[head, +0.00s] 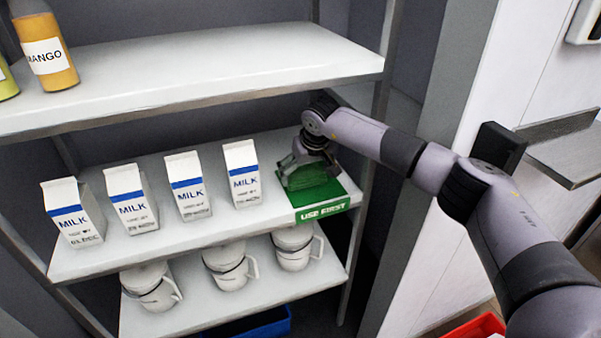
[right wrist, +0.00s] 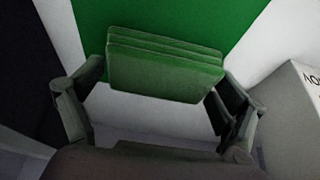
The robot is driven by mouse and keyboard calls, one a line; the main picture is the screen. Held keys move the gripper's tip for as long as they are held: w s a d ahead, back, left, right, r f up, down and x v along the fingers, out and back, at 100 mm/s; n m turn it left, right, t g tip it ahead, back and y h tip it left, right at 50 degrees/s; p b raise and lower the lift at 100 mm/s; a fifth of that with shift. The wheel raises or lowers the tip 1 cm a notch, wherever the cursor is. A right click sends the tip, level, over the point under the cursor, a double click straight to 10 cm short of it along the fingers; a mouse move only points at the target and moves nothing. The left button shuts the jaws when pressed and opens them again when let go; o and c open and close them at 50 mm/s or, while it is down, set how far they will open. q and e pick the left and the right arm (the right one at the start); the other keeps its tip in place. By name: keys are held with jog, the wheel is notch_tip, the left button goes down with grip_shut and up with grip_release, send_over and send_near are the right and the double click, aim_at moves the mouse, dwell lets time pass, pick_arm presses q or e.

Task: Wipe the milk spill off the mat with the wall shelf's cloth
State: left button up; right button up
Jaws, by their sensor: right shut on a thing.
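My right gripper (head: 308,163) reaches onto the middle shelf, at the mat's back half. It is shut on a folded green cloth (head: 312,178), which lies across between its fingers in the right wrist view (right wrist: 165,70). The green mat (head: 325,205) has a front edge reading "USE FIRST"; it also shows beyond the cloth in the right wrist view (right wrist: 190,15). I see no milk spill on the bare part of the mat; the gripper and cloth hide the rest. I cannot tell whether the cloth touches the mat. My left gripper is not in view.
Several milk cartons (head: 243,175) stand left of the mat, the nearest close to it. The upper shelf (head: 220,65) is above the gripper. White lidded jugs (head: 292,248) stand below. A metal wall shelf (head: 565,150) is at the right, its visible top bare.

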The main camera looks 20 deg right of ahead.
aim_at(291, 176)
jog(key=shift+w+d, duration=0.1)
jog(key=shift+d, duration=3.1)
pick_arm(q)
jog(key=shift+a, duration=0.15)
pick_arm(e)
jog(key=shift+a, duration=0.1)
jog(key=shift+a, duration=1.65)
jog(key=shift+a+f, duration=0.15)
jog(key=shift+a, duration=1.7)
jog(key=shift+s+a, duration=0.2)
jog(key=shift+a, duration=1.4)
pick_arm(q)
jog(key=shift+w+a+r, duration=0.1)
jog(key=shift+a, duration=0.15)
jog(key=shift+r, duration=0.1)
pick_arm(e)
jog(key=shift+r, duration=0.2)
